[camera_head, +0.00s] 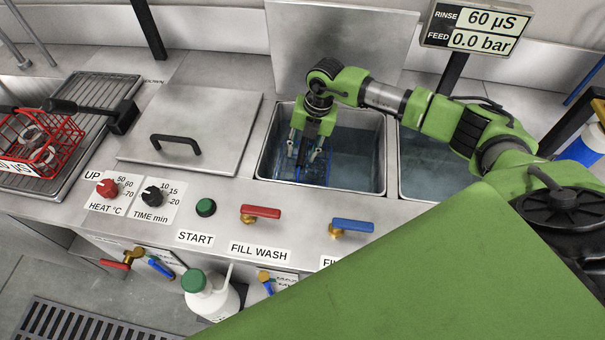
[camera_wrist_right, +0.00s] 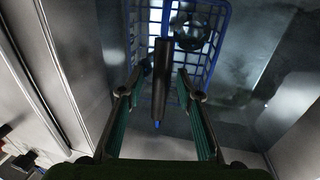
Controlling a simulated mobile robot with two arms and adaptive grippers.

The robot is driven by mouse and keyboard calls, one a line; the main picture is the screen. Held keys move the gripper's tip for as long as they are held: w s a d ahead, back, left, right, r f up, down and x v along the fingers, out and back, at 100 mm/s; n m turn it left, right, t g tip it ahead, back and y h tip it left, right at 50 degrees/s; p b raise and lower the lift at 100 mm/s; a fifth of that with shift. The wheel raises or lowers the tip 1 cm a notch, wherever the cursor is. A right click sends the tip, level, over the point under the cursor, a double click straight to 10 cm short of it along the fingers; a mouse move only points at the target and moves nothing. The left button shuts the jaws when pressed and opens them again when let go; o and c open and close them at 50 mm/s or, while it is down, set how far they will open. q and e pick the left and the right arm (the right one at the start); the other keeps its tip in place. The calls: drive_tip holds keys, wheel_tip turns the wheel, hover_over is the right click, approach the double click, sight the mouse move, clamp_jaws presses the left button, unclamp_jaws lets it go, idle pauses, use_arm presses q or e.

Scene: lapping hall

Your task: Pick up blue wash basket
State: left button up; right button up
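The blue wash basket (camera_head: 313,173) sits low in the left tank (camera_head: 370,190), in the water, partly hidden by my right gripper (camera_head: 307,150). In the right wrist view the basket (camera_wrist_right: 222,50) shows its blue mesh with a round dark part inside. Its dark bar handle (camera_wrist_right: 160,85) runs between the two fingers of my right gripper (camera_wrist_right: 160,88). The fingers stand apart on either side of the handle with visible gaps, so the gripper is open. My left gripper is not in view.
A second tank (camera_head: 430,165) with water lies to the right. A steel lid (camera_head: 190,125) lies left of the tank; an upright panel (camera_head: 340,45) stands behind. A red basket (camera_head: 45,150) with metal rings sits on the far-left rack. Red (camera_head: 262,212) and blue (camera_head: 352,225) valve levers line the front.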

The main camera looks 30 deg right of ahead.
clamp_jaws()
drive_tip(key=shift+r, duration=0.15)
